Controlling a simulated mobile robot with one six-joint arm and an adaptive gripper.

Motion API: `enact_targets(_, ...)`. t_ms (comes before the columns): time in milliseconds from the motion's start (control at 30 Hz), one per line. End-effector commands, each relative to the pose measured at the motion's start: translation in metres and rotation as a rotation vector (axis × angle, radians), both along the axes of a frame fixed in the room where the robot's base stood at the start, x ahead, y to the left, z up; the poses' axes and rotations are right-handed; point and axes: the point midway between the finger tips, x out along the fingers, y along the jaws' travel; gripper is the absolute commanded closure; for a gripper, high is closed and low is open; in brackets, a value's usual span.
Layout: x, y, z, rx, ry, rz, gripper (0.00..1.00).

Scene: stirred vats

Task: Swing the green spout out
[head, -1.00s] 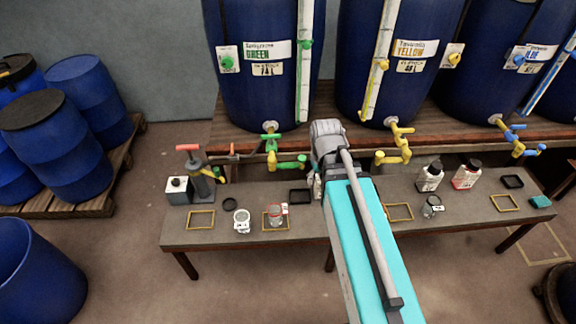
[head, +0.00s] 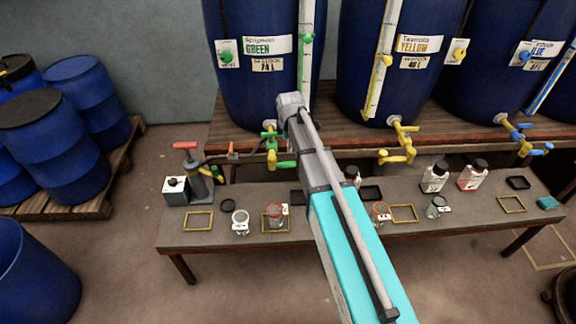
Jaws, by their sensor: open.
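The green tap (head: 270,131) sits at the foot of the vat labelled GREEN (head: 262,85). Its spout (head: 284,164) is green at the end and points to the right in the head view. The spout's right end runs up to my arm, which hides what lies behind it. My arm reaches up from the lower right, and its far end stands in front of the vat, just right of the tap. My gripper is hidden behind the arm. I cannot tell whether anything touches the spout.
The yellow tap (head: 398,130) and blue tap (head: 512,132) stand farther right. The bench (head: 330,230) below carries a hand pump (head: 190,172), a red-rimmed jar (head: 275,214), bottles (head: 435,177) and yellow frames (head: 198,221). Blue drums (head: 58,140) stand on a pallet at left.

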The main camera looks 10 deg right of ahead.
Motion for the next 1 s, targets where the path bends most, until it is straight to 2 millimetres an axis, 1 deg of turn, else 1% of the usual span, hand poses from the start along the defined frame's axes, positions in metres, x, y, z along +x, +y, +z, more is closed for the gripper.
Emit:
enact_targets(67, 0.003, 0.001, -0.001, -0.003, -0.003, 0.017, 0.29)
enact_targets(567, 0.003, 0.001, -0.003, -0.003, -0.002, 0.019, 0.29)
enact_targets(767, 0.004, 0.001, -0.012, -0.003, -0.002, 0.019, 0.29)
enact_targets(1000, 0.008, 0.001, -0.030, -0.003, -0.002, 0.018, 0.29)
